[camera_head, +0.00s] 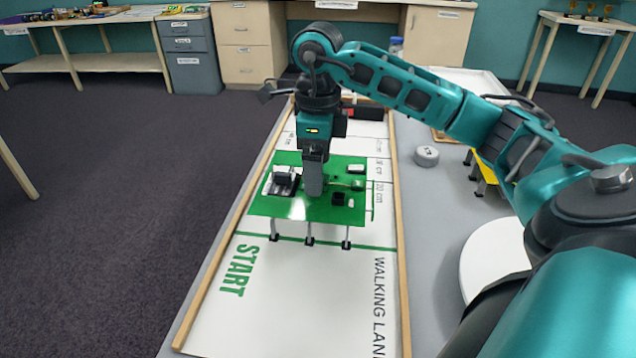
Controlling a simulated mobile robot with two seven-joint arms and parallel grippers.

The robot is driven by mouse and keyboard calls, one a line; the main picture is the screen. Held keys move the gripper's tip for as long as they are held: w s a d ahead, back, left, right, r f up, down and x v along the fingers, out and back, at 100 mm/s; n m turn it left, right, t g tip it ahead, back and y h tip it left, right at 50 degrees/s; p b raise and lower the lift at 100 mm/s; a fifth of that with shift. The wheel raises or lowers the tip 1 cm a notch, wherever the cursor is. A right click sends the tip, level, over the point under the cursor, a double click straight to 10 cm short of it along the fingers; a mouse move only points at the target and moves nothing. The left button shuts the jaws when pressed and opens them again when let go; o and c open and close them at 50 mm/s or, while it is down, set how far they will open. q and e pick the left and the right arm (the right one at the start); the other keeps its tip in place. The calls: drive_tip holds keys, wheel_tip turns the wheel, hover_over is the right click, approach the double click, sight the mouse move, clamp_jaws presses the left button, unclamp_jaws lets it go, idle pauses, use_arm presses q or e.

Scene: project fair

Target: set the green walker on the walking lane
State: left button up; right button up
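The green walker (265,205), a flat green board with small parts on top and thin legs with dark feet below, is level over the walking lane (300,300). Its front feet show close to the green start line. I cannot tell whether the feet touch the lane. My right gripper (314,190) points straight down at the middle of the board, its fingers close together. They hide what lies between them, so a grip on the walker cannot be made out. My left gripper is not in view.
Wooden rails (403,260) edge the lane. A dark box with red (365,112) stands at its far end. On the grey table to the right are a round grey puck (426,155), a yellow legged thing (482,172) and a white disc (485,258). The lane's near part is clear.

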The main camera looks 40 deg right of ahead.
drive_tip(key=shift+f+b, duration=0.3)
drive_tip(key=shift+f, duration=1.55)
drive_tip(key=shift+f, duration=0.1)
drive_tip(key=o, duration=0.9)
wheel_tip(320, 180, up, 12)
drive_tip(key=p, duration=0.3)
drive_tip(key=shift+p, duration=0.3)
drive_tip(key=shift+s, duration=0.1)
